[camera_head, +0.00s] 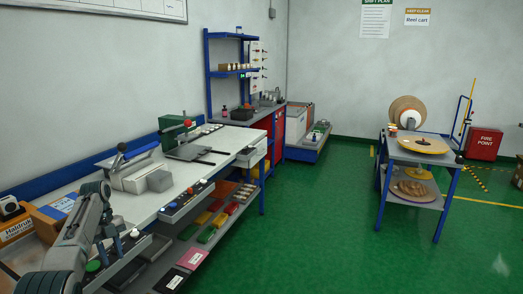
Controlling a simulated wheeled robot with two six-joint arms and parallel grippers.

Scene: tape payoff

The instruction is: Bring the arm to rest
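My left arm (72,245) comes in at the bottom left, beside the front edge of the workbench. It bends at the top, and its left gripper (108,240) hangs down in front of the bench's near end, by the rail of small parts. The gripper is small and partly covered by the arm, so I cannot tell whether its fingers are open or shut. I see nothing clearly held in it. My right arm and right gripper are not in view.
The white workbench (218,143) carries a grey device with a lever (140,175) and a green press (176,130). Boxes (50,215) stand at the near left. A reel cart (418,155) stands right. Green floor between is clear.

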